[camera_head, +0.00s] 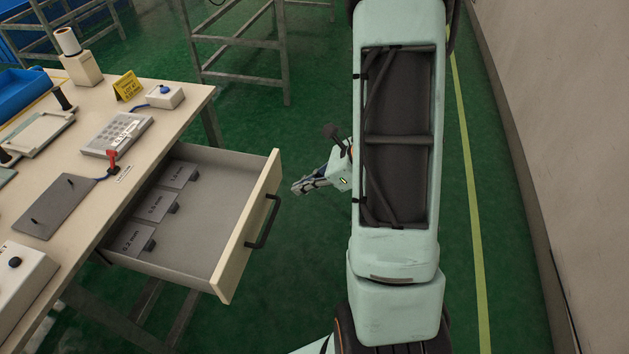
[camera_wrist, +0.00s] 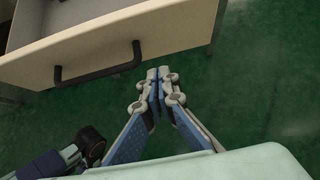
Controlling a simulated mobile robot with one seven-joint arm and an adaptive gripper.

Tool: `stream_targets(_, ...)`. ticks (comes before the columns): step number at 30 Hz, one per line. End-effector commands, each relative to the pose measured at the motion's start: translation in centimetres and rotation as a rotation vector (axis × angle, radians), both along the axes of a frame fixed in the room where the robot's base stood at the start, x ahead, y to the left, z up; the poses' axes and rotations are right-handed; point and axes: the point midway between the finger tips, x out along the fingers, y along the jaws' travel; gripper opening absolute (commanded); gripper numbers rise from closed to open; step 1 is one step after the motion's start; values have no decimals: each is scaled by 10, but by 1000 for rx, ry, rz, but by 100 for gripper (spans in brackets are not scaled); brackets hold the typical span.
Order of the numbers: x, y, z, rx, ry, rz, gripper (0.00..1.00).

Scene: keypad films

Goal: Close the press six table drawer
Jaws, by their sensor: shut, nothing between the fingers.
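The table drawer (camera_head: 190,255) is pulled out from the table on the left in the head view. Its cream front panel (camera_head: 250,226) carries a dark bar handle (camera_head: 264,222). The front panel (camera_wrist: 110,38) and handle (camera_wrist: 98,72) also show in the wrist view. My gripper (camera_head: 297,188) is shut and empty. It is apart from the drawer, just to the right of its front, near the panel's far end. In the wrist view my gripper's fingertips (camera_wrist: 158,74) are together, close to the handle's right end and not visibly touching it.
Thickness-marked plates (camera_head: 155,205) lie in the drawer. The table top (camera_head: 190,97) holds a keypad box (camera_head: 117,133), a yellow sign (camera_head: 127,86) and a grey plate (camera_head: 57,205). A metal frame (camera_head: 240,42) stands behind. A wall (camera_head: 560,130) is at right; green floor is clear before the drawer.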

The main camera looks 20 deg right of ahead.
Motion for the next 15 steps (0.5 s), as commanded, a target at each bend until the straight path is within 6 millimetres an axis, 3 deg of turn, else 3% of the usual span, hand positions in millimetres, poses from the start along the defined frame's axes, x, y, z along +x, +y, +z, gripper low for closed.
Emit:
stream_targets(3, 10, 15, -20, 1, 1, 4, 0)
stream_targets(9, 28, 36, -16, -1, -2, 4, 0)
stream_targets(15, 34, 44, -16, -1, 0, 1, 0)
